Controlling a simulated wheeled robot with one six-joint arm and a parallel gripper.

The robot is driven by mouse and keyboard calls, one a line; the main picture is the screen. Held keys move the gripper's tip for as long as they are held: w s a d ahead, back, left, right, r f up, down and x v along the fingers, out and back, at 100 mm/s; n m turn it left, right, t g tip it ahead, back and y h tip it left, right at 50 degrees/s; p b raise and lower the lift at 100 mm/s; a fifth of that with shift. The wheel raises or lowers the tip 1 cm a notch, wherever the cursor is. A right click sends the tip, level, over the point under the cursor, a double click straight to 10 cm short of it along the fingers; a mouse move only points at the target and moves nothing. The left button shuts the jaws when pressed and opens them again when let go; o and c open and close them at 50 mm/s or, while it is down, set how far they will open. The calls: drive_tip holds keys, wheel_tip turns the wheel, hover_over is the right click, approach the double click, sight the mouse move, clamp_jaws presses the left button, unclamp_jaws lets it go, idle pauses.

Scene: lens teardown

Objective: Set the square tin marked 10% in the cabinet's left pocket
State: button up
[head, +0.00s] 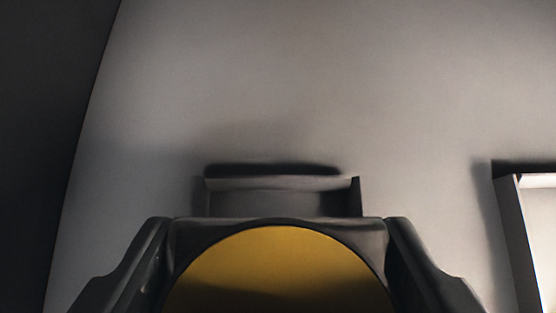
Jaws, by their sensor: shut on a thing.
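My gripper (280,224) is at the bottom of the view, with one dark finger on each side of a dark, square-edged tin with a large round yellow top (278,265). It is shut on this tin. No 10% mark can be read on the part that shows, and the tin's near part is cut off by the frame. Just beyond the tin is a shallow grey pocket (282,183) with low walls. The tin hides its near side, and I cannot tell the gap between them.
A second pocket with pale walls (515,225) is at the right edge, partly out of frame. The pale grey surface (300,80) beyond is bare. It ends in a curved edge at the left, with darkness past it.

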drive_tip(key=shift+w, duration=1.05)
drive_tip(key=shift+s+f, duration=0.15)
drive_tip(key=shift+f, duration=0.6)
drive_tip(key=shift+c, duration=0.5)
drive_tip(key=o, duration=1.2)
drive_tip(key=shift+o, duration=0.2)
drive_tip(key=v, duration=0.7)
drive_tip(key=shift+s+r, duration=0.2)
